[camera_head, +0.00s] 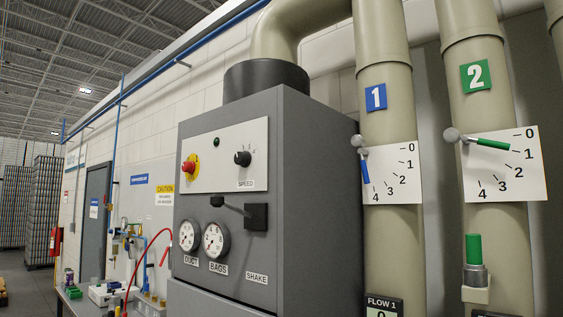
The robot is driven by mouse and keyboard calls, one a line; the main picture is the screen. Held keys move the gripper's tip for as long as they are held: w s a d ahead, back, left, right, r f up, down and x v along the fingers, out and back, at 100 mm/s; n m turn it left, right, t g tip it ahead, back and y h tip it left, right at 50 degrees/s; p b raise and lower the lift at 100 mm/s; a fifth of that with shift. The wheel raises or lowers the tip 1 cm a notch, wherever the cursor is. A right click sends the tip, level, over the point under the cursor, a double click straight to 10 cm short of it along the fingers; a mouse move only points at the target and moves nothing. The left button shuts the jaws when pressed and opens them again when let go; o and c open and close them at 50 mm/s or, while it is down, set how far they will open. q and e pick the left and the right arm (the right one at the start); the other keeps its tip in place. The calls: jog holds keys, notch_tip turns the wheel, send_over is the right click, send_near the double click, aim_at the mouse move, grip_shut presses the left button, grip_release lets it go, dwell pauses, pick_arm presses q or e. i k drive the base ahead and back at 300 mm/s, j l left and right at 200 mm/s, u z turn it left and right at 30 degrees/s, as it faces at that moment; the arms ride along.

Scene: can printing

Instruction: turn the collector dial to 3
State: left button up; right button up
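A grey cabinet (315,180) stands in the middle with a light control plate (218,180) on its front. On the plate a black rotary dial (242,158) sits above the label SPEED. Small marks surround the dial, but its numbers and pointer setting are too small to read. Neither of my grippers is in view, and nothing touches the dial.
Beside the dial are a red button (188,167) on yellow; below are a black lever (232,208) and two gauges (215,240). Pipes at right carry 0–4 plates: the blue handle (365,171) points down near 4, the green handle (492,143) right, between 0 and 1.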

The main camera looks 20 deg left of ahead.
aim_at(243, 158)
jog(key=u, duration=1.1)
